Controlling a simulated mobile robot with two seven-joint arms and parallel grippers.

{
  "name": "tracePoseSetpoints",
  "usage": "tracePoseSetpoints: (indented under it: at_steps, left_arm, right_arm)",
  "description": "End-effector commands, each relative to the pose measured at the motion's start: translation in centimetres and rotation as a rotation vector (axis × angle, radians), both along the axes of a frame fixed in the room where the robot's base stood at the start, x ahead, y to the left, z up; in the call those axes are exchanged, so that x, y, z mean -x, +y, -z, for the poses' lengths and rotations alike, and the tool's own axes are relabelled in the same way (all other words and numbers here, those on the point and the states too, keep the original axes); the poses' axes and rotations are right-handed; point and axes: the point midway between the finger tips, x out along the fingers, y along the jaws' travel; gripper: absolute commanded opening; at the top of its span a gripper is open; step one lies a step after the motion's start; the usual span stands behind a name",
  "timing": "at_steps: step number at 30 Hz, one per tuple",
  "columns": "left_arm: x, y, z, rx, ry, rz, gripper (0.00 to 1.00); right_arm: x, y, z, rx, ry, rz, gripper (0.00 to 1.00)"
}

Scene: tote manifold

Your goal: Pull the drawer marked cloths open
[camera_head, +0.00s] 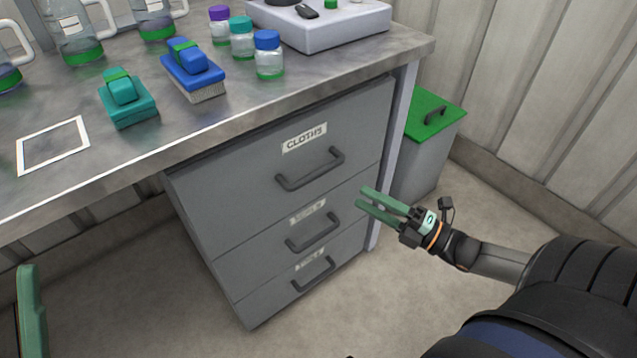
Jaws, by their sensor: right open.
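The grey drawer marked CLOTHS (345,122) is the top one in a drawer unit under the bench, and it is closed. Its dark bar handle (312,172) sits below the white label (304,138). My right gripper (362,198) is open and empty, with green fingers pointing left. In the picture it is to the right of and a little below the handle, apart from it. Part of my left gripper (31,310) shows at the lower left edge; its jaw state cannot be made out.
Two lower drawers (255,262) have similar handles and blurred labels. A green-lidded bin (425,160) stands right of the bench leg. Floor in front is clear.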

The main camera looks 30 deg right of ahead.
Motion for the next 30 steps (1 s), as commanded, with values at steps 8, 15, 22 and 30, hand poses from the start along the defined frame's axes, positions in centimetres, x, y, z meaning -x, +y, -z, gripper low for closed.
tracePoseSetpoints:
  at_steps: [8,15,22,30]
  left_arm:
    - [-0.1,-0.1,1.8,0.012,0.013,0.017,0.50]
    - [-0.2,-0.3,3.4,0.022,0.029,0.032,0.50]
    - [-0.2,-0.4,4.3,0.018,0.036,0.034,0.50]
    - [-0.2,-0.4,4.6,0.012,0.036,0.032,0.50]
  right_arm:
    - [-3.9,2.1,-0.7,-0.001,-0.007,-0.004,0.47]
    - [-7.5,3.9,-1.4,-0.001,-0.004,-0.002,0.47]
    - [-9.7,5.1,-2.0,-0.002,-0.002,-0.001,0.47]
    - [-10.5,5.6,-2.2,-0.001,0.002,-0.001,0.47]
